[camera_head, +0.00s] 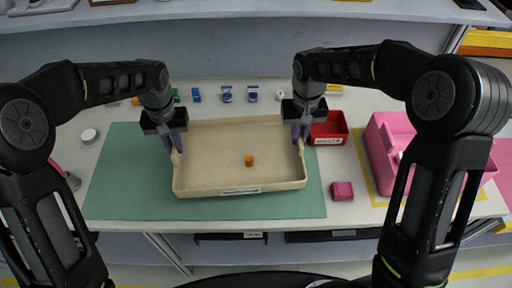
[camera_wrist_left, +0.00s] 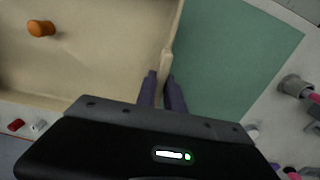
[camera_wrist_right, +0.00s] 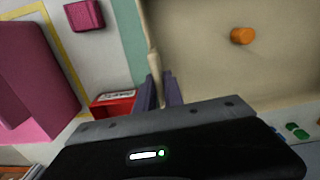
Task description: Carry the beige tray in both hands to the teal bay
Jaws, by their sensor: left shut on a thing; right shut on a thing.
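The beige tray (camera_head: 215,150) is over the teal bay (camera_head: 115,185), a flat teal mat on the table. A small orange knob-like piece (camera_head: 249,160) is inside the tray. It also shows in the left wrist view (camera_wrist_left: 41,28) and the right wrist view (camera_wrist_right: 243,36). My left gripper (camera_head: 176,150) is shut on the tray's left wall. My right gripper (camera_head: 301,138) is shut on the tray's right wall. Teal shows left, right and in front of the tray. I cannot tell whether the tray touches the mat.
A red bin (camera_head: 328,130) stands close to the tray's right. A dark pink block (camera_head: 342,190) lies right of the mat. A large pink container (camera_head: 385,150) stands farther right within yellow tape. Several small blue and green pieces line the back. A round white-topped item (camera_head: 89,135) is left.

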